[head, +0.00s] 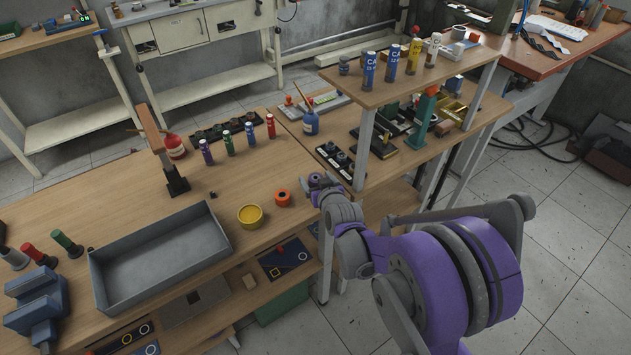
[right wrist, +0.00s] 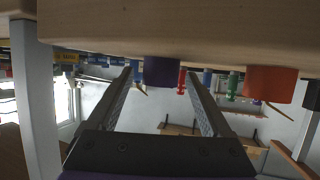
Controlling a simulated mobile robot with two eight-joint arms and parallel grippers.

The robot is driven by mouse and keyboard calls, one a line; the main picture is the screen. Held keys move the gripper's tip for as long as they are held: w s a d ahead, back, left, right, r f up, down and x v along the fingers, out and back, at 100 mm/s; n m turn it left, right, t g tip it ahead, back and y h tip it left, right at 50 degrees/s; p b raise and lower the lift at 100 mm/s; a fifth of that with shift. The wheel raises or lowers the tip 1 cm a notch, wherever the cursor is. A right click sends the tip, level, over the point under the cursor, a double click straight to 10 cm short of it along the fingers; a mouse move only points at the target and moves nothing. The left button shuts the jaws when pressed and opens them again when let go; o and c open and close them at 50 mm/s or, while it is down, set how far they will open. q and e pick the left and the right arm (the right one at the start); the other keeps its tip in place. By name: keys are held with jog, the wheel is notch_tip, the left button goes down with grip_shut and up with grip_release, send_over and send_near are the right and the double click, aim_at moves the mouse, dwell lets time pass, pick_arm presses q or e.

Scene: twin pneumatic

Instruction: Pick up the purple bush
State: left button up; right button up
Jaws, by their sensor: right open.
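The purple bush (right wrist: 162,72) is a short dark purple cylinder at the worktop's edge, which fills the top of the right wrist view. It shows between the two dark fingers of my right gripper (right wrist: 158,76), beyond or near their tips, with no visible contact. The right gripper is open and empty. In the head view my right gripper (head: 319,181) is at the bench's right edge, beside the orange bush (head: 283,198). There I cannot tell the purple bush from my purple wrist parts. My left gripper is out of view.
A yellow bush (head: 250,216) and a grey tray (head: 160,258) lie to the left. Several coloured cylinders (head: 228,143) stand behind. A blue bottle (head: 311,122) and a shelf post (head: 364,148) are close to my right gripper. The orange bush also shows in the wrist view (right wrist: 270,84).

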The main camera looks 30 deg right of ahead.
jog(key=shift+w+d+f, duration=0.1)
jog(key=shift+w+f, duration=0.05)
jog(key=shift+w, duration=0.3)
jog(key=shift+s, duration=0.1)
grip_shut()
